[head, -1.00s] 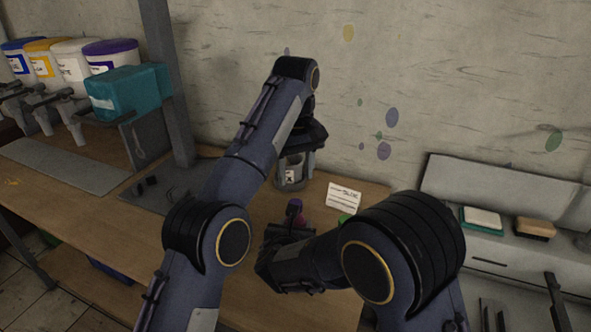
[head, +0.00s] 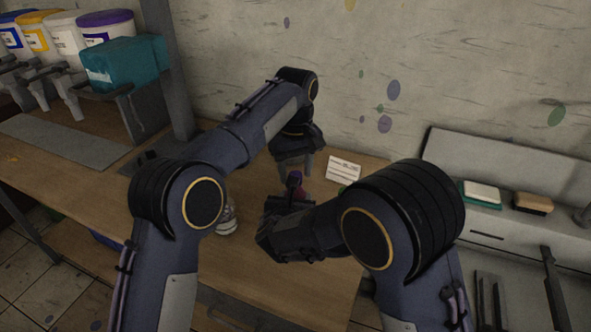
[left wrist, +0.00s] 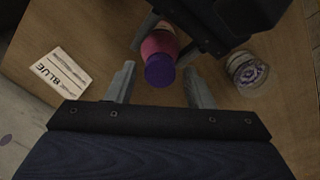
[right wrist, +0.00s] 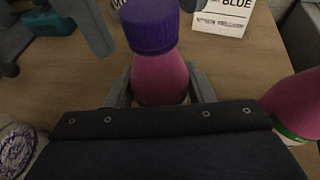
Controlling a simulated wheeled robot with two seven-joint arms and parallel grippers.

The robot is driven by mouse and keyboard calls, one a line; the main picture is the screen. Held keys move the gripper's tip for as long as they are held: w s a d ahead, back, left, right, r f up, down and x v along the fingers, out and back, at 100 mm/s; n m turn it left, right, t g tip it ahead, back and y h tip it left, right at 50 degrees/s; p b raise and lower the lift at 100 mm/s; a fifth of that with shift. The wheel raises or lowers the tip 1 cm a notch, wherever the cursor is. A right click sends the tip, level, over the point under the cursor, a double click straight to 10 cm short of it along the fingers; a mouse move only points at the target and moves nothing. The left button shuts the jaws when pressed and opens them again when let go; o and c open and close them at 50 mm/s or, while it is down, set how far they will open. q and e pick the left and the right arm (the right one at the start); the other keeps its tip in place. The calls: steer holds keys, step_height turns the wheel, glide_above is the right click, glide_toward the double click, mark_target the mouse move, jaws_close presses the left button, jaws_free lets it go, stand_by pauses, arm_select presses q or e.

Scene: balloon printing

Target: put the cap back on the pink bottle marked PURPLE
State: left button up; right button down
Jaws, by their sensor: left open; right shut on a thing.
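The pink bottle (right wrist: 160,80) stands upright in my right gripper (head: 290,205), which is shut on it. A purple cap (right wrist: 150,28) sits on top of its neck; whether it is fully seated I cannot tell. In the left wrist view the cap (left wrist: 160,72) shows between the fingers of my open left gripper (left wrist: 163,72), apart from both fingers. In the head view my left gripper (head: 295,168) is just behind and above the bottle, which is mostly hidden by my right gripper. No PURPLE marking is readable.
A white card reading BLUE (left wrist: 62,72) stands behind. Another pink bottle with a green band (right wrist: 295,105) is at the right wrist view's right edge. A clear container with purple pattern (left wrist: 247,72) stands to the left in the head view (head: 228,220). Bare wood (head: 250,262) lies in front.

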arm_select(q)
steer(key=shift+f, duration=0.1)
steer(key=shift+c, duration=0.5)
steer(key=c, duration=0.9)
steer(key=m, duration=1.1)
steer(key=shift+m, duration=0.3)
steer(key=o, duration=1.1)
steer(key=shift+c, duration=0.2)
steer(key=shift+r, duration=2.25)
